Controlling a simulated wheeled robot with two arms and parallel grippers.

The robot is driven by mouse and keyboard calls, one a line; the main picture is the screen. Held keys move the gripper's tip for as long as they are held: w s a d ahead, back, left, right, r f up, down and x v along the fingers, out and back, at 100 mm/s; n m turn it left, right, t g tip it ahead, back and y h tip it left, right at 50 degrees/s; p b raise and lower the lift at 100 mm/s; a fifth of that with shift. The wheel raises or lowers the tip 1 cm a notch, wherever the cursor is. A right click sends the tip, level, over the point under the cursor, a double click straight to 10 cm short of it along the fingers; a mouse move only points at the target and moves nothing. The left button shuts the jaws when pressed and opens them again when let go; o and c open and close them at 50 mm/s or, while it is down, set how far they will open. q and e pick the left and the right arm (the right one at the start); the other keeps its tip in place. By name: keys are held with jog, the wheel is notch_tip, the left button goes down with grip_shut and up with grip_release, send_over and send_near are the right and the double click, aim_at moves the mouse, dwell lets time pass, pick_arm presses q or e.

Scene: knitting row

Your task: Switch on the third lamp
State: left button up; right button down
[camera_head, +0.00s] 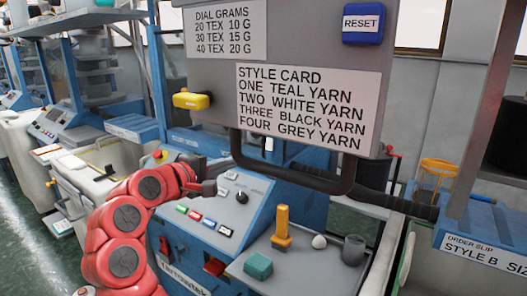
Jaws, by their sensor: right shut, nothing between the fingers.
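My right arm, red with grey joints, comes in at the lower left. Its dark gripper (207,187) is small in view and shut, with nothing held. It appears just above the sloped grey-blue console (216,207) of the nearest machine; I cannot tell whether it touches. The console carries a row of small coloured buttons, green (182,209), red (195,215), blue (209,222) and white (225,231), and a dark knob (241,197). I cannot make out which thing is the third lamp. My left gripper is not in view.
A hanging grey board (220,75) with a style card (310,105), yellow button (191,100) and blue RESET button (363,23) fills the upper middle. More machines stand left.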

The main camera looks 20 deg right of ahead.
aim_at(270, 151)
jog(key=p+x, duration=0.1)
jog(key=x, duration=1.3)
jog(key=shift+w, duration=0.1)
jog(key=shift+d+f, duration=0.1)
jog(key=shift+f, duration=0.05)
jog(key=shift+d+f, duration=0.15)
jog(key=shift+f, duration=0.2)
jog(key=shift+w+r, duration=0.1)
jog(key=shift+r, duration=0.2)
jog(key=shift+f, duration=0.1)
